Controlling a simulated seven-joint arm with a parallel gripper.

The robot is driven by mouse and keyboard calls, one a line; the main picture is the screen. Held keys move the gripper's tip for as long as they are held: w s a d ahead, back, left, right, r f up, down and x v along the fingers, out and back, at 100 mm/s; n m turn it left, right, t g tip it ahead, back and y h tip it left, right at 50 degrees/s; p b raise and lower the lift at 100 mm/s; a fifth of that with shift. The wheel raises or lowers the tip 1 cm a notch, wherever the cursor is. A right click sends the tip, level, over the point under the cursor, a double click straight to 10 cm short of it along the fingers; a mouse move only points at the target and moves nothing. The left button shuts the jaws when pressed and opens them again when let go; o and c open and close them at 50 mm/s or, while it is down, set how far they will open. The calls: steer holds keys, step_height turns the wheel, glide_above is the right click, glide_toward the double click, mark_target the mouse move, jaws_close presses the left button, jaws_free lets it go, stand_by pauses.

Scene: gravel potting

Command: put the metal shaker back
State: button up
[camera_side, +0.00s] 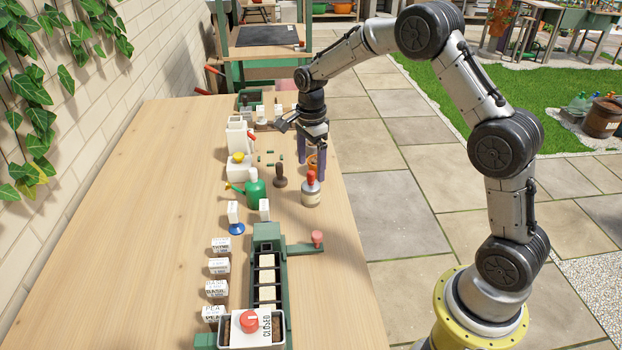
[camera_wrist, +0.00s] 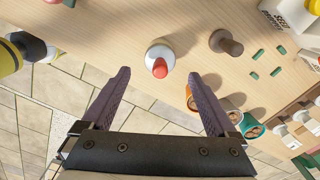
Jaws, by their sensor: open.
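A round pale grey container with a red tip (camera_side: 311,194) stands upright near the right edge of the table; it is the likeliest metal shaker, but I cannot tell its material. It also shows in the wrist view (camera_wrist: 157,50), just beyond the gap between my fingers. My gripper (camera_side: 313,168) is open and empty, its purple fingers pointing down behind the container in the side view. In the wrist view, my gripper (camera_wrist: 161,76) has one finger to each side of the line to the container. No contact shows.
A brown-handled stamp (camera_side: 280,177) stands left of the container, with a green watering can (camera_side: 255,188) farther left. Small ringed cups (camera_wrist: 232,108) sit close to my right finger in the wrist view. A green planting rail (camera_side: 267,235) is nearer the side camera. The table's left side is clear.

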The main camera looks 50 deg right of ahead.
step_height(320, 180, up, 4)
steer(key=shift+s+r, duration=0.1)
steer(key=shift+r, duration=0.2)
steer(key=s+a+r+n+t, duration=0.2)
steer(key=s+a+r+n, duration=0.1)
steer(key=s+r+n, duration=0.4)
steer(key=s+a+r+n+t, duration=0.1)
steer(key=s+a+r+n, duration=0.25)
steer(key=s+r, duration=0.35)
steer(key=s+a+f+n+t, duration=0.1)
steer(key=s+n, duration=0.4)
steer(key=s, duration=0.3)
steer(key=s+f+n+t, duration=0.1)
steer(key=s+n, duration=0.5)
steer(key=s, duration=0.2)
steer(key=shift+s+a+f+t, duration=0.2)
steer(key=shift+a+f+t, duration=0.1)
steer(key=shift+a+f, duration=0.05)
